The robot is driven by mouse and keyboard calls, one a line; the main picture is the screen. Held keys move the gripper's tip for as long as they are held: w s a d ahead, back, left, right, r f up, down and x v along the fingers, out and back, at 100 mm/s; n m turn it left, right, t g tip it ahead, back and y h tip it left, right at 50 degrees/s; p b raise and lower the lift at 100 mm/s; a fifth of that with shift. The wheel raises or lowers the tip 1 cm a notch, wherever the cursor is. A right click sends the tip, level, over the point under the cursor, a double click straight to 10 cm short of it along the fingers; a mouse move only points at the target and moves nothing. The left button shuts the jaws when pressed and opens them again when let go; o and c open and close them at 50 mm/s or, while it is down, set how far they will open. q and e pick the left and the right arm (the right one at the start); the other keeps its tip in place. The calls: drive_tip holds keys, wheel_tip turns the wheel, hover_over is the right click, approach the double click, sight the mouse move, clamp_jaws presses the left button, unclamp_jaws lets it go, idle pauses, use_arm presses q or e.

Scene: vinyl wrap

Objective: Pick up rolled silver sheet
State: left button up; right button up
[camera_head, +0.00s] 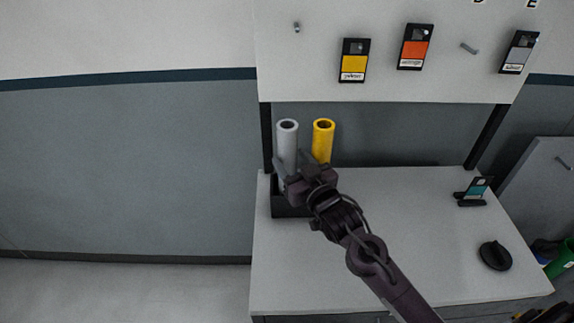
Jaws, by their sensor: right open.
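The rolled silver sheet (287,138) stands upright in a dark holder (289,208) at the left end of the table. A yellow roll (323,139) stands just to its right. My right gripper (285,166) is at the lower part of the silver roll, with its open fingers reaching toward it from the right and front. The fingers overlap the roll in the picture, and I cannot tell whether they touch it. The arm hides much of the holder and the lower yellow roll. My left gripper is not in view.
The white table (400,250) is mostly clear. A teal sample card (477,188) on a stand and a black round object (495,256) are at its right. A board (385,85) with yellow, orange and other sample cards hangs above the rear edge.

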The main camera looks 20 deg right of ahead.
drive_tip(key=shift+w+a+r, duration=0.15)
drive_tip(key=shift+w, duration=0.95)
drive_tip(key=shift+w+a, duration=0.1)
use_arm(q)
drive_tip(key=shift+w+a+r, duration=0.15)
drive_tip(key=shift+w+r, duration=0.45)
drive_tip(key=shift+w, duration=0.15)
use_arm(e)
drive_tip(key=c, duration=1)
drive_tip(key=shift+c, duration=0.2)
